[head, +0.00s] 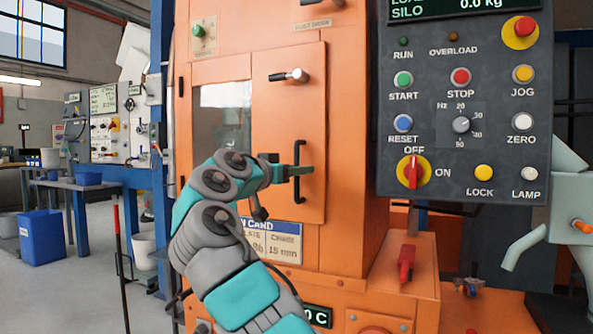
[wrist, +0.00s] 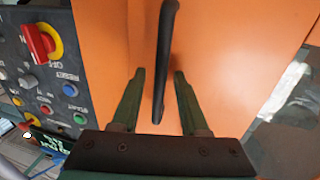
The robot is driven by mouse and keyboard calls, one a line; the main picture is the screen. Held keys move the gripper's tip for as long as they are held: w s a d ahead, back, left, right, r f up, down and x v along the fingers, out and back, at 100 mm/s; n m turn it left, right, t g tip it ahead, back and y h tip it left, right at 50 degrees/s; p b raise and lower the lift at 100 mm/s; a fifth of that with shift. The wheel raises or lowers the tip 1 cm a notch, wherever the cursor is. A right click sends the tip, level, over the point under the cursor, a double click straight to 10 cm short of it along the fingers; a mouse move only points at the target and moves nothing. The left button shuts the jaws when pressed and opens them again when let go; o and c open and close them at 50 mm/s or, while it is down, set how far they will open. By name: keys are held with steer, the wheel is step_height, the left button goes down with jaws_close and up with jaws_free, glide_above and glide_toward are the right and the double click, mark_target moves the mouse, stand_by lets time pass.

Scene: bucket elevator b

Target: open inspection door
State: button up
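The inspection door (head: 275,115) is an orange panel on the front of the orange machine and looks closed in the head view. A black vertical bar handle (head: 299,190) is fixed near its right edge. A small latch lever with a pale round knob (head: 299,75) sits higher on the door. My gripper (head: 308,170) is at the handle's mid height. In the wrist view my gripper (wrist: 159,74) is open, with the handle (wrist: 163,60) between its two dark green fingers. A gap shows on each side of the handle.
A grey control panel (head: 462,100) with buttons and a red-yellow rotary switch (head: 411,172) hangs right of the door. A window (head: 222,115) is left of it. A red-handled lever (head: 406,262) stands at lower right. A blue bin (head: 41,235) and tables stand far left.

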jaws_close()
stand_by(1.2)
